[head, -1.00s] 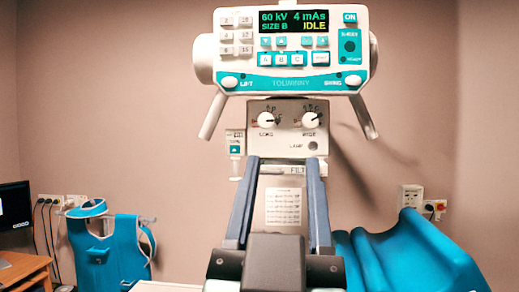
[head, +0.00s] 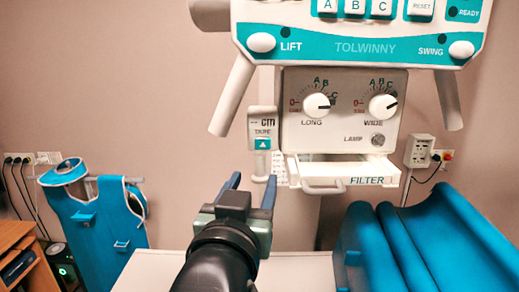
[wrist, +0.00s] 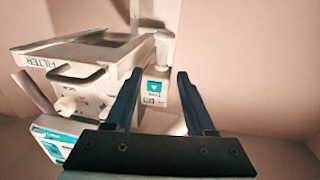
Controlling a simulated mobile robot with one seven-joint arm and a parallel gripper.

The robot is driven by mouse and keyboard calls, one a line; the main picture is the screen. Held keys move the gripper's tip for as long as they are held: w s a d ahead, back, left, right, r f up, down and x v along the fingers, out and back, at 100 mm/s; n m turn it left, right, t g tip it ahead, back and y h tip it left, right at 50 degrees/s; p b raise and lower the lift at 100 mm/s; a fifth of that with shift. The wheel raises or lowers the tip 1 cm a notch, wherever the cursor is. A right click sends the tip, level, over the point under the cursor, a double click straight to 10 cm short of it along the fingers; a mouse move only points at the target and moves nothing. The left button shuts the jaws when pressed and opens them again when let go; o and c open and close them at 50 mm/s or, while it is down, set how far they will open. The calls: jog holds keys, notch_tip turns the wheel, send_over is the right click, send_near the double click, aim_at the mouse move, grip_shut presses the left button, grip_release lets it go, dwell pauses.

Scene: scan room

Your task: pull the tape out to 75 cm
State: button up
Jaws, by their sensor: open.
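The tape unit (head: 262,129) is a small pale housing marked "cm" and "TAPE" with a teal arrow label, on the left side of the collimator box (head: 344,108). A short white stem with a small foot (head: 261,168) hangs below it; I take this as the tape's pull end. My gripper (head: 253,178) is open and empty, its two blue-grey fingers pointing at the area just below the tape unit. In the wrist view the scene is upside down, and the tape unit (wrist: 154,91) shows between the open fingers (wrist: 160,74), beyond them. I see no contact.
The filter drawer (head: 345,172) with its handle sticks out right of the tape unit. Two slanted handles hang from the control panel (head: 360,32).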

aim_at(259, 162)
jog(key=w+p, duration=0.1)
jog(key=w, duration=0.1)
jog(key=w+p, duration=0.1)
jog(key=w, duration=0.2)
jog(key=w+d+p, duration=0.1)
jog(key=w, duration=0.2)
jog(key=shift+w+r, duration=0.1)
jog(key=shift+w, duration=0.1)
jog(key=shift+w+p, duration=0.35)
jog(key=shift+w, duration=0.2)
grip_shut()
dwell(0.6)
